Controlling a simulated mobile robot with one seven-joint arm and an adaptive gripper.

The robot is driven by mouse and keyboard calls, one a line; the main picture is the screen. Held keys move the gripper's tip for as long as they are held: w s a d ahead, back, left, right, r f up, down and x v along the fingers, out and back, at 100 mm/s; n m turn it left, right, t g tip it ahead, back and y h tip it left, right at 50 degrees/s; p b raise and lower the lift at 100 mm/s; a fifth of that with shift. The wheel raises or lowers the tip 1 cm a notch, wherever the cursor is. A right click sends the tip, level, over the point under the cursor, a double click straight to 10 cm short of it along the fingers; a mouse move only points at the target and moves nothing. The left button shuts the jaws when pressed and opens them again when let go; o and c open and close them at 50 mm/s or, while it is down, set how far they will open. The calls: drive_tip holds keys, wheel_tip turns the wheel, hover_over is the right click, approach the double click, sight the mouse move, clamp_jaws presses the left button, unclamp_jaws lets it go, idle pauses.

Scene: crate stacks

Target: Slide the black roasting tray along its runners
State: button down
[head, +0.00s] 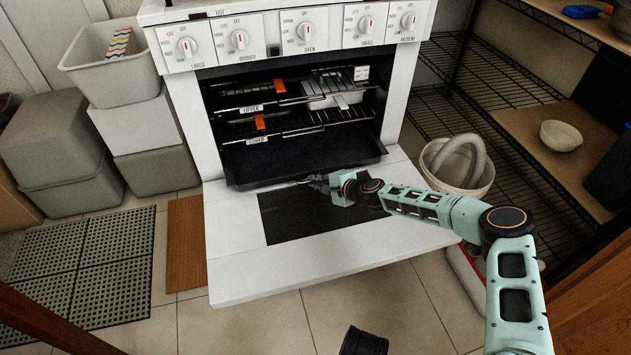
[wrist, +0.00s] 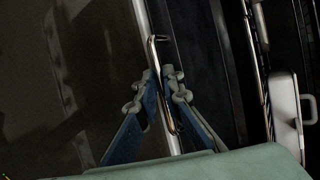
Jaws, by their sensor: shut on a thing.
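The black roasting tray (head: 270,160) sits low in the white oven, below two wire racks. Its front edge is near the oven mouth, just above the lowered door. My gripper (head: 312,181) is at the middle of the tray's front edge. In the wrist view, my gripper (wrist: 162,78) has its two fingers closed around a thin metal handle (wrist: 157,45), with the dark tray (wrist: 205,60) to its right. The runners are hidden under and beside the tray.
The oven door (head: 245,270) hangs open and flat below my arm. The upper rack (head: 240,108) and lower rack (head: 245,138) carry labels and orange tags. Grey crates (head: 60,140) stand at left; a bucket (head: 482,188) and black wire shelving (head: 495,75) stand at right.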

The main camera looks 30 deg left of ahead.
drive_tip(key=shift+s+d, duration=0.1)
drive_tip(key=shift+s, duration=0.1)
drive_tip(key=c, duration=2)
unclamp_jaws()
drive_tip(key=v, duration=1.2)
drive_tip(key=shift+w, duration=0.1)
